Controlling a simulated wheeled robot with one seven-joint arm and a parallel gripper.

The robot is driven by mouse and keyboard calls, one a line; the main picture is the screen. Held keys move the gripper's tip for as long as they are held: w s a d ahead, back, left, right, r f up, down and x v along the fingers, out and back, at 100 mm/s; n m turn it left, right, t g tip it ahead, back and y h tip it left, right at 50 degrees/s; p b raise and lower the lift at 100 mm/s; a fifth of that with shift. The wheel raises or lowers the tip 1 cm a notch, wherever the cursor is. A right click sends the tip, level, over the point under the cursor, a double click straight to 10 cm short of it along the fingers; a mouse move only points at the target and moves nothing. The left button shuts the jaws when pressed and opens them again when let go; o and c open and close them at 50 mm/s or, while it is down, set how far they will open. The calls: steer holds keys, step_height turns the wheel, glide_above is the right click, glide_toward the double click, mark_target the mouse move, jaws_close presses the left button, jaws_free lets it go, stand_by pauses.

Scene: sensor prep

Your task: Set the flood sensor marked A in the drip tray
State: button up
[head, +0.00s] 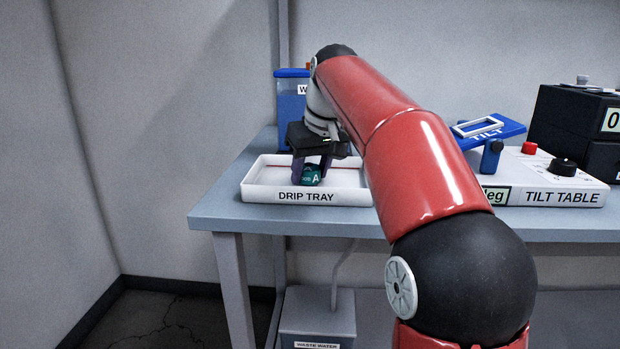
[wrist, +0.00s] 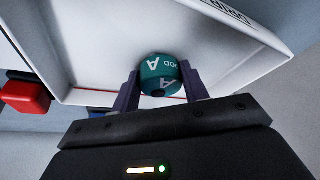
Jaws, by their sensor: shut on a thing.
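The flood sensor marked A (head: 312,174) is a small teal piece with a white letter A. It also shows in the wrist view (wrist: 158,68), between the two fingers. My gripper (head: 313,168) is shut on it, pointing down over the drip tray. The drip tray (head: 262,193) is a shallow white tray with a "DRIP TRAY" label on its front wall, and it also shows in the wrist view (wrist: 100,42). The sensor is within the tray's outline. I cannot tell whether it touches the tray floor.
The tray stands on the grey-blue bench (head: 225,208) near its left end. A blue container (head: 291,104) is behind it. The tilt table (head: 560,180) and black boxes (head: 575,125) are to the right, beyond my arm. A waste water box (head: 318,315) is below.

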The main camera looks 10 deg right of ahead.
steer(key=o, duration=1.1)
steer(key=shift+p+v, duration=1.2)
steer(key=shift+v, duration=4.9)
